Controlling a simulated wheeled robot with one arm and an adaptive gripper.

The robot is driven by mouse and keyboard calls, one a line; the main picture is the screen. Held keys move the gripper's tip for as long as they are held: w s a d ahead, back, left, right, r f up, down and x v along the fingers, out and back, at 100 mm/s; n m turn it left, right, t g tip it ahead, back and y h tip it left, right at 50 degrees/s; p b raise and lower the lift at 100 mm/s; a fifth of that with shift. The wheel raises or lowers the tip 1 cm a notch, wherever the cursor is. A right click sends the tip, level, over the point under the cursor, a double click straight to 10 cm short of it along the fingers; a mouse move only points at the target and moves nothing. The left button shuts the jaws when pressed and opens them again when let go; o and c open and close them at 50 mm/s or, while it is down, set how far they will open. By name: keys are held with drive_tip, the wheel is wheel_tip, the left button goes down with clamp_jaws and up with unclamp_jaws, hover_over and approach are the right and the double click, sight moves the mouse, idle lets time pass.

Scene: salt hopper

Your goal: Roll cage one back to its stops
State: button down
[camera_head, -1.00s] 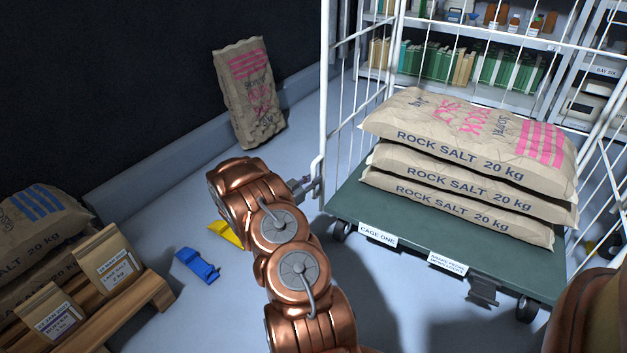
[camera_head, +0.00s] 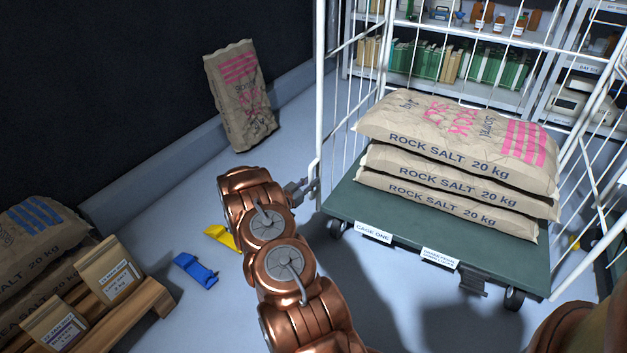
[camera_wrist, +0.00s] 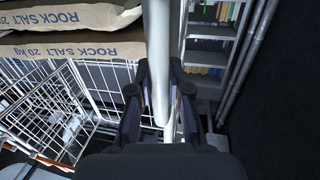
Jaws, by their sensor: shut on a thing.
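Cage one (camera_head: 345,205) is a white wire roll cage on a dark green deck, with a "CAGE ONE" label on its near edge. It carries a stack of three rock salt sacks (camera_head: 455,150). A dark brake pedal (camera_head: 472,281) sits at its near edge, beside a small label. My gripper (camera_head: 303,188) is at the cage's near left post. In the wrist view my gripper (camera_wrist: 161,105) is shut around the white post (camera_wrist: 160,60). The stops cannot be made out.
A blue wedge (camera_head: 196,270) and a yellow wedge (camera_head: 221,236) lie on the floor left of my arm. A pallet (camera_head: 150,297) with sacks stands at lower left. A lone sack (camera_head: 240,95) leans at the wall. Shelving (camera_head: 480,95) stands behind the cage.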

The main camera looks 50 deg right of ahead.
drive_tip(key=shift+w+d+r, duration=0.1)
drive_tip(key=shift+w+r, duration=0.05)
drive_tip(key=shift+w, duration=0.05)
drive_tip(key=c, duration=1.1)
unclamp_jaws()
drive_tip(key=shift+s, duration=0.1)
drive_tip(key=a, duration=1.2)
drive_tip(key=shift+w, duration=0.4)
